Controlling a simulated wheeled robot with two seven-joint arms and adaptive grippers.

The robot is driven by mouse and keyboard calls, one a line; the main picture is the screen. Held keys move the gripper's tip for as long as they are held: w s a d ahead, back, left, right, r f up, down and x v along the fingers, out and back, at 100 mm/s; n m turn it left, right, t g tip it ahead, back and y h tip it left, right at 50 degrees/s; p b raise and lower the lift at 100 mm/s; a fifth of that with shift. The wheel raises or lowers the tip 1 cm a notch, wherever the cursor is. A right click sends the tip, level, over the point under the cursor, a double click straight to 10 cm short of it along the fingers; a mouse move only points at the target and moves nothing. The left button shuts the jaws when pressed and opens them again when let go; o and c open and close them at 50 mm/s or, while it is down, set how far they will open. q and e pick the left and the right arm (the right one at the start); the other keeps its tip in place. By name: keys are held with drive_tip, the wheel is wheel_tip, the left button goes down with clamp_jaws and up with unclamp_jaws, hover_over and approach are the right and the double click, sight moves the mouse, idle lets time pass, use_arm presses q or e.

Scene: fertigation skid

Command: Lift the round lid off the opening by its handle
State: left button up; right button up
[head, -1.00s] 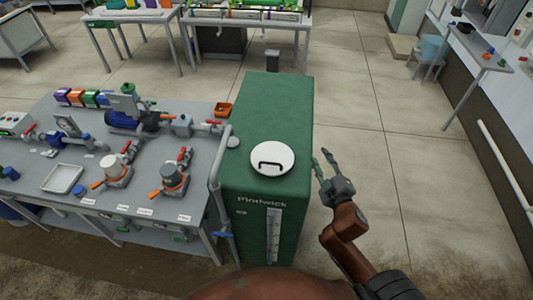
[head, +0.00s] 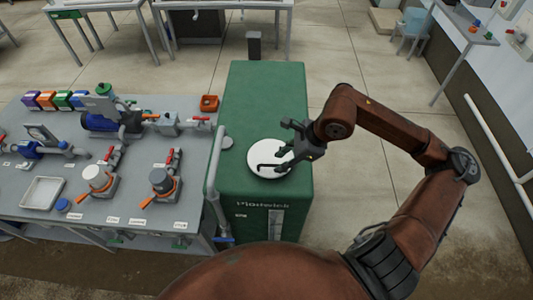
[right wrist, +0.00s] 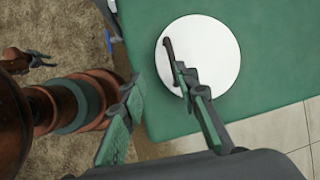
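The round white lid (head: 258,158) lies flat on top of the green tank (head: 262,100). Its dark bar handle (head: 268,167) shows in the head view. My right gripper (head: 285,139) is open over the lid's right side, its fingers spread and empty. In the right wrist view, the lid (right wrist: 215,45) is beyond the fingers. One finger of my right gripper (right wrist: 158,75) overlaps the handle (right wrist: 170,52) and hides part of it; contact cannot be told. My left gripper (right wrist: 32,59) shows small at the left of that view, fingers apart and empty.
A grey bench (head: 110,215) with valves, a pump and a white tray (head: 42,193) stands left of the tank. A grey pipe (head: 213,175) runs along the tank's left side. The floor (head: 350,75) right of the tank is clear.

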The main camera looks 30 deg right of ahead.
sight(275, 165)
drive_tip(key=shift+h, duration=0.4)
drive_tip(key=w+f, duration=0.1)
drive_tip(key=f, duration=0.1)
drive_tip(key=w+f+p, duration=0.1)
drive_tip(key=f, duration=0.1)
drive_tip(key=w+f+p, duration=0.1)
drive_tip(key=f, duration=0.1)
drive_tip(key=shift+w+d, duration=0.15)
drive_tip(key=shift+w+f, duration=0.15)
drive_tip(key=shift+f, duration=0.35)
clamp_jaws()
